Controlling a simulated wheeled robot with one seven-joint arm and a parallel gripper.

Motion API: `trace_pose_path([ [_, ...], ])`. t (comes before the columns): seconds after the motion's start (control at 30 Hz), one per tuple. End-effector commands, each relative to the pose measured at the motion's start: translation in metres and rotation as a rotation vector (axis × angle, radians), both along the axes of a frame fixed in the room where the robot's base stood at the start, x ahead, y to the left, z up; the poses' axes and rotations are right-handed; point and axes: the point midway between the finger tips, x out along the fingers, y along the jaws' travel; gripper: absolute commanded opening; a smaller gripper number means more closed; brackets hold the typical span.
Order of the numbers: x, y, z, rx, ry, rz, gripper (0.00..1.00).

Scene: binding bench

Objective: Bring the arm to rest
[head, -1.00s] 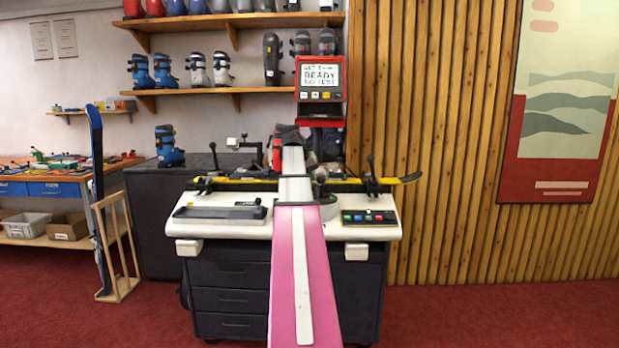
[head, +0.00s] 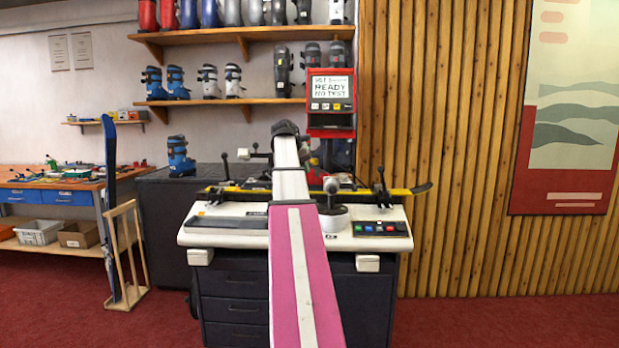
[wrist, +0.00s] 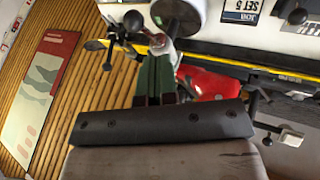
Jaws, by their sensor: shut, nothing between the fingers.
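My gripper (wrist: 156,78) shows in the wrist view with its two dark green fingers close together and nothing held between them. In the head view my arm reaches up over the middle of the bench, and its dark end (head: 286,128) is above the bench top, left of the red display unit. The fingers themselves cannot be made out there. The white-topped binding bench (head: 228,232) stands straight ahead, with a yellow-edged ski (head: 408,191) lying across it. In the wrist view a red object (wrist: 212,84) lies beyond the fingers, partly hidden.
The red display unit (head: 331,122) stands behind the bench, reading READY. Black-knobbed levers (head: 380,186) rise from the bench. Boot shelves (head: 240,34) hang behind. A dark cabinet (head: 155,230) and a blue ski (head: 109,160) in a wooden rack are left. Red floor is open at right.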

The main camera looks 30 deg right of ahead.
Motion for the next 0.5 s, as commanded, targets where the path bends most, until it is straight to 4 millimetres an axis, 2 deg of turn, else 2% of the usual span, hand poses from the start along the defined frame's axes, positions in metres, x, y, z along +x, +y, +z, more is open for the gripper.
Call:
trace_pose_path([
  [0.13,-0.0012,0.0037,0.0061,0.000,0.000,0.000,0.00],
  [0.5,-0.0012,0.0040,0.0064,0.000,0.000,0.000,0.00],
])
